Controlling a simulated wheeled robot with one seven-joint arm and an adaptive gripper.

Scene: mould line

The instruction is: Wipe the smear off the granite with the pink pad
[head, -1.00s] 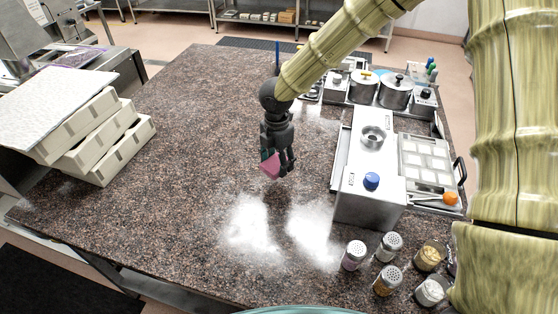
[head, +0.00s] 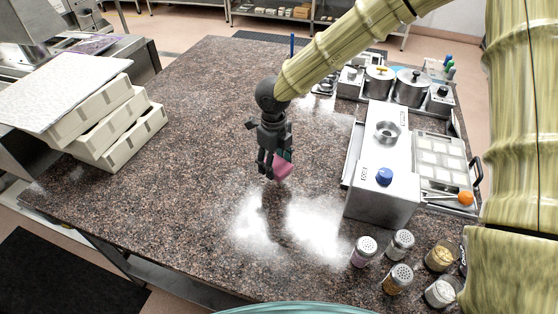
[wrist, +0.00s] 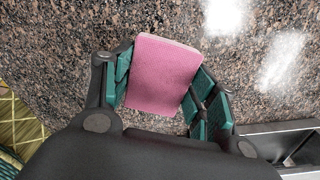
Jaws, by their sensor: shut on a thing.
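The pink pad (head: 284,168) is held between the fingers of my gripper (head: 274,166), above the middle of the granite top (head: 190,130). In the wrist view the pad (wrist: 163,72) shows as a flat pink block between the green-lined fingers of my gripper (wrist: 163,85). A gap between the pad and the granite seems to remain, but contact is hard to judge. Two bright white patches lie on the granite in front of the gripper, a left one (head: 262,220) and a right one (head: 322,230). I cannot tell smear from light glare there.
A steel box with a blue knob (head: 385,177) stands right of the gripper. Several shakers and jars, one a pink-filled shaker (head: 364,251), stand at the front right. Stacked cream trays (head: 125,135) are at the left. The granite between is clear.

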